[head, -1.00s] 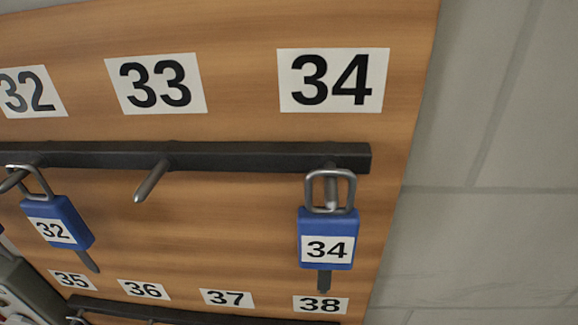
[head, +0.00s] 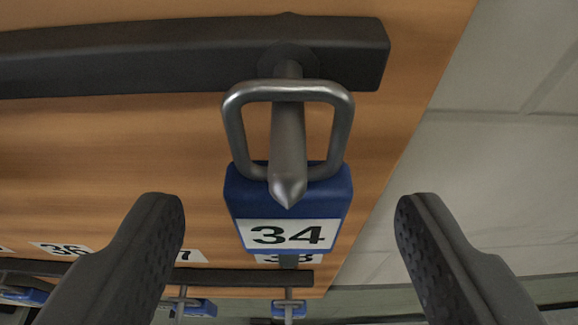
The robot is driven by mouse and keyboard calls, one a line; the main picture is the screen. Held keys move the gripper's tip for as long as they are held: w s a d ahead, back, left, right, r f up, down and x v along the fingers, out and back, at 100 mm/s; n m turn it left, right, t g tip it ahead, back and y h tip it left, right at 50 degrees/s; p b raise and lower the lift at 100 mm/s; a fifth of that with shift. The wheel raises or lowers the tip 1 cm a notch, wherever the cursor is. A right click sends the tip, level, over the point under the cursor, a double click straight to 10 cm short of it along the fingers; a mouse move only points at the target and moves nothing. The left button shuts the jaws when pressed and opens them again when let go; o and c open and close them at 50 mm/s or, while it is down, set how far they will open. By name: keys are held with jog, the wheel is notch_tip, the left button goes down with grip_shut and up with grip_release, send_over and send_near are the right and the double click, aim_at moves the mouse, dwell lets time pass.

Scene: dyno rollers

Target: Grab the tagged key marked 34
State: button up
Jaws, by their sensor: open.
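My gripper (head: 288,225) is open, with one dark finger to the left of the tag and one to the right.
A black rail (head: 170,55) carries the peg on a wooden board (head: 110,135). A lower rail (head: 240,278) holds several more blue-tagged keys, including one under the 38 label (head: 290,309). A pale wall (head: 500,150) lies right of the board.

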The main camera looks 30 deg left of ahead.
jog(key=p+x, duration=0.1)
jog(key=x, duration=0.2)
jog(key=shift+w+a+f, duration=0.15)
jog(key=shift+w+a, duration=0.05)
jog(key=shift+w, duration=0.1)
jog(key=c, duration=1.1)
jog(key=shift+r, duration=0.4)
jog(key=shift+r, duration=0.15)
